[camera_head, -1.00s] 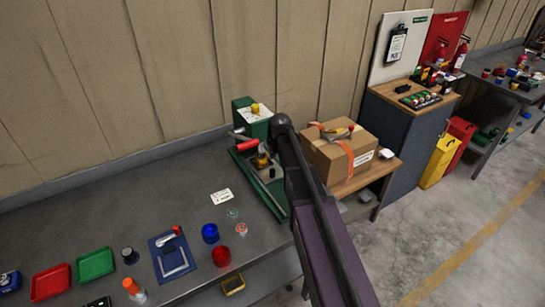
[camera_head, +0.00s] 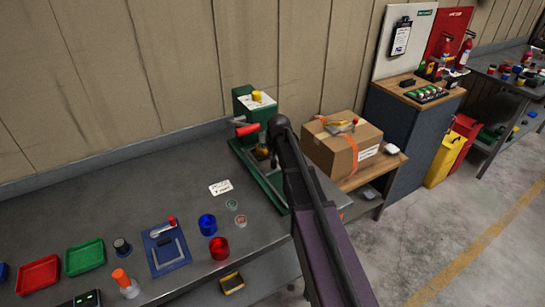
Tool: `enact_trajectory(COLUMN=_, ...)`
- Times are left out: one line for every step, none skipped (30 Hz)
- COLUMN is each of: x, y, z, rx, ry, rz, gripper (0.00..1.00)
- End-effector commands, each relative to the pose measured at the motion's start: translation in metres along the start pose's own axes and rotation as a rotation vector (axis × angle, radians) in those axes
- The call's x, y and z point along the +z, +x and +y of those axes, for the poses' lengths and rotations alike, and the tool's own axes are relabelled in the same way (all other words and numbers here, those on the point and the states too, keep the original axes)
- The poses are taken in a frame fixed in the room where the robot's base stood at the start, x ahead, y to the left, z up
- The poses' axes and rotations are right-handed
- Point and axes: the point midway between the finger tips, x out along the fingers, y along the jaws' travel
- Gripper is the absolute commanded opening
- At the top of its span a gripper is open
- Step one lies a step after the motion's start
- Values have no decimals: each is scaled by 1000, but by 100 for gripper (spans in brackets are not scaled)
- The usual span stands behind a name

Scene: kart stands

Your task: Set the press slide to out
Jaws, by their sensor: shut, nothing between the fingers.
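The green press (camera_head: 242,104) stands at the back right of the grey bench, near the wall. It has a red-gripped handle (camera_head: 248,129) and a long green base (camera_head: 273,195). My arm crosses in front of it and hides much of its middle and right side, including most of the slide area. I cannot tell the slide's position. My gripper (camera_head: 273,161) shows only as a small dark narrow shape below the arm's end, at the press, shut and empty. Whether it touches the press cannot be seen.
A taped cardboard box (camera_head: 337,153) stands on a wooden table right of the press.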

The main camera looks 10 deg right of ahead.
Motion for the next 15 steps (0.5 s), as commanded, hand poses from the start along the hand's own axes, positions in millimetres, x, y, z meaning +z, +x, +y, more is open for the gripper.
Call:
enact_trajectory(x=0, y=4, z=0, rx=0, ry=0, rz=0, gripper=0)
enact_trajectory(x=0, y=5, z=0, rx=0, ry=0, rz=0, gripper=0)
enact_trajectory(x=0, y=6, z=0, rx=0, ry=0, rz=0, gripper=0)
enact_trajectory(x=0, y=7, z=0, rx=0, ry=0, rz=0, gripper=0)
enact_trajectory(x=0, y=7, z=0, rx=0, ry=0, rz=0, gripper=0)
enact_trajectory(x=0, y=8, z=0, rx=0, ry=0, rz=0, gripper=0)
enact_trajectory(x=0, y=8, z=0, rx=0, ry=0, rz=0, gripper=0)
enact_trajectory(x=0, y=8, z=0, rx=0, ry=0, rz=0, gripper=0)
enact_trajectory(x=0, y=8, z=0, rx=0, ry=0, rz=0, gripper=0)
enact_trajectory(x=0, y=8, z=0, rx=0, ry=0, rz=0, gripper=0)
enact_trajectory(x=0, y=8, z=0, rx=0, ry=0, rz=0, gripper=0)
enact_trajectory(x=0, y=7, z=0, rx=0, ry=0, rz=0, gripper=0)
enact_trajectory(x=0, y=7, z=0, rx=0, ry=0, rz=0, gripper=0)
enact_trajectory(x=0, y=7, z=-1, rx=0, ry=0, rz=0, gripper=0)
enact_trajectory(x=0, y=7, z=-1, rx=0, ry=-1, rz=0, gripper=0)
